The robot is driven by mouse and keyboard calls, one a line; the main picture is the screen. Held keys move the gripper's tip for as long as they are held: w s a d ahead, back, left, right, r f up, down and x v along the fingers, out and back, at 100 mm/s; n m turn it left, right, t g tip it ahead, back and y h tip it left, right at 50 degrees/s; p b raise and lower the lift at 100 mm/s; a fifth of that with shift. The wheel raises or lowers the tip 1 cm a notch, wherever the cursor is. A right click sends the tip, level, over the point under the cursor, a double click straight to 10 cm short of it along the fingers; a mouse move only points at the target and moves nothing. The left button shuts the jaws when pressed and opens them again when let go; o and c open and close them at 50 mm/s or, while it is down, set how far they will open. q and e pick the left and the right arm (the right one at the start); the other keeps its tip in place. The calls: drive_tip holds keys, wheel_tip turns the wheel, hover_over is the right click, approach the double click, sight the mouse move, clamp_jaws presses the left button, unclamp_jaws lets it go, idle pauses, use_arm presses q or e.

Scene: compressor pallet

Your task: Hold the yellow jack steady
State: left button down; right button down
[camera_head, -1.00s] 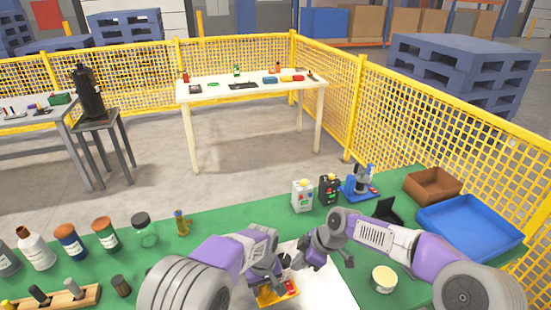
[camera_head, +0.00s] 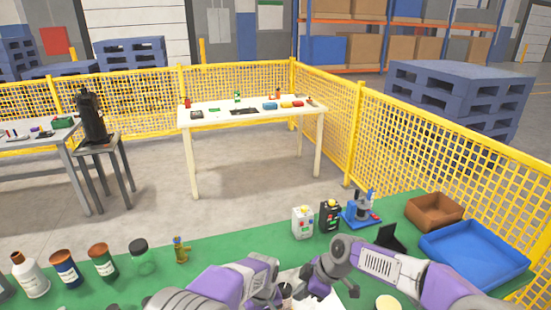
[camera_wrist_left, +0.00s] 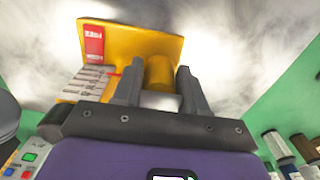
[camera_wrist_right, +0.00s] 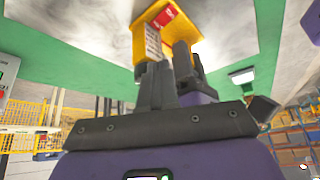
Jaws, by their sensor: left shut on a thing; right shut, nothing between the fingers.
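The yellow jack (camera_wrist_left: 122,45), with a red label and a white printed plate, shows in the left wrist view. My left gripper (camera_wrist_left: 158,85) is shut on it, one finger on each side of its round yellow part. The jack also shows at the top of the right wrist view (camera_wrist_right: 146,42). My right gripper (camera_wrist_right: 170,65) is shut and empty, its fingertips close to the jack; I cannot tell whether they touch it. In the head view my right gripper (camera_head: 317,288) is at the bottom, right of my left gripper (camera_head: 268,296); the jack does not show there.
The green bench (camera_head: 215,252) carries several bottles and jars at left. A white box (camera_head: 303,223), a black box (camera_head: 329,216), a blue device (camera_head: 361,208), a brown tray (camera_head: 433,211) and a blue tray (camera_head: 475,254) stand at right. Yellow mesh fencing (camera_head: 430,160) stands behind.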

use_arm(q)
drive_tip(key=shift+s+f, duration=0.15)
drive_tip(key=shift+f, duration=0.15)
use_arm(e)
wheel_tip(320, 180, up, 5)
drive_tip(key=shift+d, duration=0.1)
drive_tip(key=w+f, duration=0.3)
drive_tip(key=f, duration=0.3)
drive_tip(key=shift+w, duration=0.3)
idle(0.4)
drive_tip(key=shift+s, duration=0.1)
idle(0.7)
drive_tip(key=shift+s, duration=0.15)
